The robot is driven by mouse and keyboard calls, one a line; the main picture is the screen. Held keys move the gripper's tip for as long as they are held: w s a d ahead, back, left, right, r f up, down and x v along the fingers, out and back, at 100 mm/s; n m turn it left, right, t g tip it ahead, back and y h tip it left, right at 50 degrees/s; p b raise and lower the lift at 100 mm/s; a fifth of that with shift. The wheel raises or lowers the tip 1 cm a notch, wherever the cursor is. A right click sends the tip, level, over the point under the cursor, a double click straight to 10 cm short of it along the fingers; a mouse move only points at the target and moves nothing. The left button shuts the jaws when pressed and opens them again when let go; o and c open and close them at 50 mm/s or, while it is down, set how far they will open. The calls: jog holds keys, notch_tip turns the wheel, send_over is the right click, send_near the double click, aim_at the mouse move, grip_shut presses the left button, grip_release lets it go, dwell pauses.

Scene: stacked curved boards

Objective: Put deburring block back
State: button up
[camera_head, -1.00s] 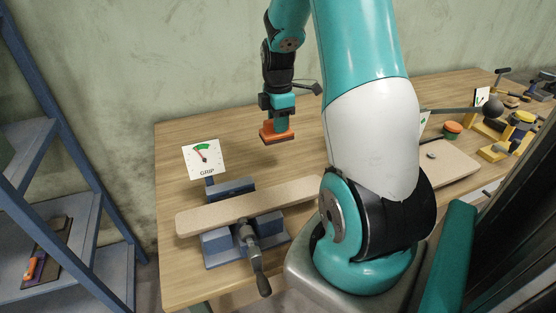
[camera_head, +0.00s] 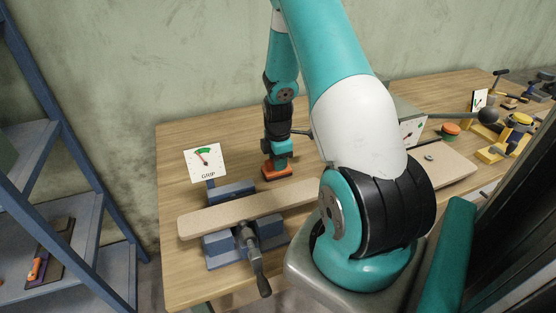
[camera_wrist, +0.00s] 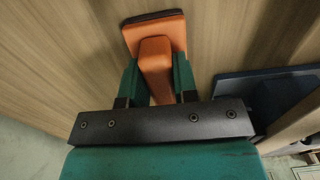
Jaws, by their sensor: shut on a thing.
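The orange deburring block (camera_head: 277,171) has a dark underside and is at or just above the wooden table, behind the vise; I cannot tell whether it touches the table. My gripper (camera_head: 278,155) points down and is shut on the block's raised grip. In the wrist view the green fingers of my gripper (camera_wrist: 158,85) stand on both sides of the grip of the orange block (camera_wrist: 155,45).
A blue vise (camera_head: 232,192) holds a long curved board (camera_head: 245,207) in front of the block. A GRIP dial sign (camera_head: 205,162) stands at the left. The wooden table (camera_head: 180,135) is clear behind. Tools and a grey box (camera_head: 405,120) are at the right.

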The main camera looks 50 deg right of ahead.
jog(key=shift+f, duration=0.15)
jog(key=o, duration=0.9)
notch_tip(320, 180, up, 12)
jog(key=b, duration=0.2)
jog(key=w+a+r+m+t+y, duration=0.1)
jog(key=a+r, duration=0.3)
jog(key=a, duration=0.5)
jog(key=w+a+r, duration=0.1)
jog(key=a+r, duration=0.3)
jog(key=a, duration=0.5)
jog(key=s+a+r+m+y, duration=0.1)
jog(key=s+a+r, duration=0.1)
jog(key=s+a, duration=0.6)
jog(key=s+a+r+m+g+y, duration=0.1)
jog(key=s+a+r+m+y, duration=0.1)
jog(key=s+a, duration=0.7)
jog(key=a+r, duration=0.1)
jog(key=a, duration=0.2)
jog(key=shift+a+r+m, duration=0.3)
